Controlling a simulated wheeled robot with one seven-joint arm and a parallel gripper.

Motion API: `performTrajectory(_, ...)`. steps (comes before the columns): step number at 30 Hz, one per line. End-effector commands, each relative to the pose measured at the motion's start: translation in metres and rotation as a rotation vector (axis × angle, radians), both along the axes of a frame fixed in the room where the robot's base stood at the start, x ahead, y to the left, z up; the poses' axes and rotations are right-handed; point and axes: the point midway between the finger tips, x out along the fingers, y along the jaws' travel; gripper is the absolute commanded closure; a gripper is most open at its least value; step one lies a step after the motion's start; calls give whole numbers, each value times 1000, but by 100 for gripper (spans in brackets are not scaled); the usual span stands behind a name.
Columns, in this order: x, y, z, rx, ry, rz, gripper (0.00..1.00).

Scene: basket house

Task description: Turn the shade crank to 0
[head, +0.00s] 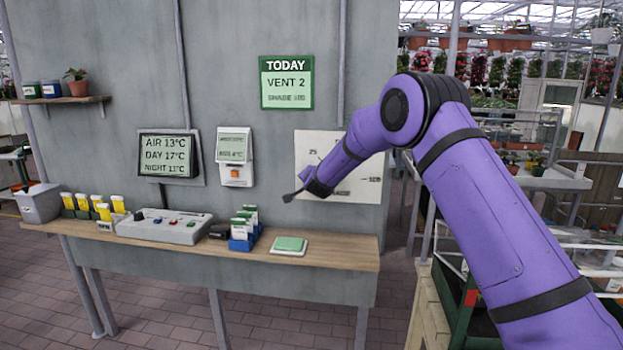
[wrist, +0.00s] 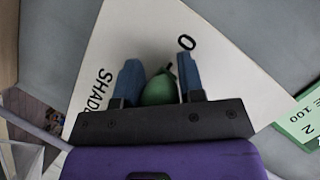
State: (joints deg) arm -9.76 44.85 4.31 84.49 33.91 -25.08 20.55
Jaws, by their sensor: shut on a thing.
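The shade crank's dial is a white plate (head: 310,140) on the grey wall; "25" and "100" show on it, with the "SHADE" lettering partly covered. My gripper (head: 292,196) is at the plate's left edge. In the wrist view the crank's green round knob (wrist: 158,90) sits between the blue fingers of my gripper (wrist: 161,86), which is shut on it. The plate (wrist: 135,35) fills the background there, with the "0" mark just beyond the knob, up and to the right. The crank's arm is mostly hidden.
A green sign (head: 287,83) above the dial reads "TODAY, VENT 2, SHADE 100". A wooden shelf (head: 340,252) below holds a green pad (head: 290,244), seed packets and a grey control box (head: 165,228). A small panel (head: 235,158) hangs left of the dial.

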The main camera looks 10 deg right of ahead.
Motion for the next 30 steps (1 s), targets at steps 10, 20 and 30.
performTrajectory(10,1,-4,-2,-55,12,-4,100)
performTrajectory(20,1,-4,-3,-55,12,-5,100)
performTrajectory(30,0,-2,-3,-53,15,-3,42)
